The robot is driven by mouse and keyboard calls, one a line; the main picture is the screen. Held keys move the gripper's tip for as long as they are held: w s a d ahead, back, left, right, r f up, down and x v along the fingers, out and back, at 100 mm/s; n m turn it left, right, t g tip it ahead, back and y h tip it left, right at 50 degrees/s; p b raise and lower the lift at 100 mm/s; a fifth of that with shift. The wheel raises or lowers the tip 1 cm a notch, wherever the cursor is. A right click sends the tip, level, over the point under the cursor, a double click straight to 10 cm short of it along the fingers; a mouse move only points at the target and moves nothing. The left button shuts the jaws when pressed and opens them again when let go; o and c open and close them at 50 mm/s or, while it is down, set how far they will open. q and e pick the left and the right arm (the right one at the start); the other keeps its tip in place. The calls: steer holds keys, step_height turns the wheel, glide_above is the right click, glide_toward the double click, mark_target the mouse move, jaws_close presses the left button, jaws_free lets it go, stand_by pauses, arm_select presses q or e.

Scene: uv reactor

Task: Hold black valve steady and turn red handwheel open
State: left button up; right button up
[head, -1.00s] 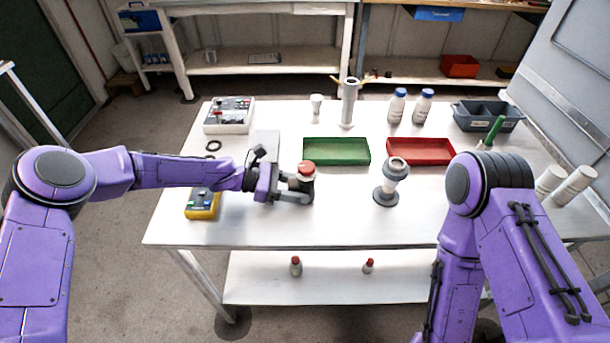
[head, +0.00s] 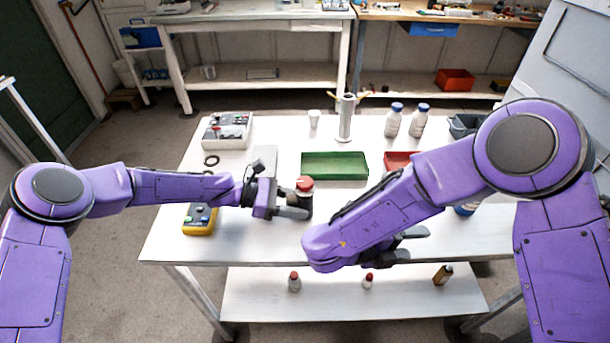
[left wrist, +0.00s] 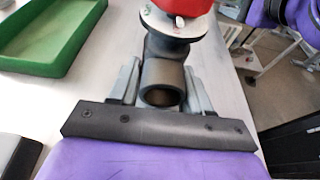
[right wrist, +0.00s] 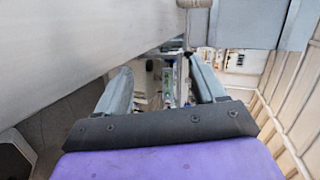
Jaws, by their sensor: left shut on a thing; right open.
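The black valve (head: 306,204) stands on the white table with the red handwheel (head: 304,184) on top. My left gripper (head: 294,206) is shut on the black valve from the left. In the left wrist view, the black valve (left wrist: 165,80) sits between the two fingers, its round pipe opening facing the camera; the red handwheel (left wrist: 183,6) is cut off at the top. My right gripper (head: 412,243) is right of the valve near the table's front edge, partly hidden by my right arm. In the right wrist view its open fingers (right wrist: 160,85) hold nothing.
A green tray (head: 335,165) lies behind the valve. A red tray (head: 396,160) is partly hidden by my right arm. A yellow box (head: 200,220) and a control box (head: 227,131) are at the left. White bottles (head: 392,122) stand at the back.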

steer(key=w+a+r+m+g+y, duration=0.1)
steer(key=w+a+r+m+y, duration=0.15)
steer(key=w+a+m, duration=0.2)
steer(key=w+a+r+m+g+y, duration=0.2)
steer(key=w+a+m+y, duration=0.1)
steer(key=a+m, duration=0.25)
steer(key=m+y, duration=0.9)
glide_toward(304, 181)
steer(key=shift+h, duration=0.25)
steer(key=f, duration=0.8)
steer(key=shift+a+f, duration=0.2)
steer(key=shift+f, duration=0.05)
steer(key=c, duration=1.1)
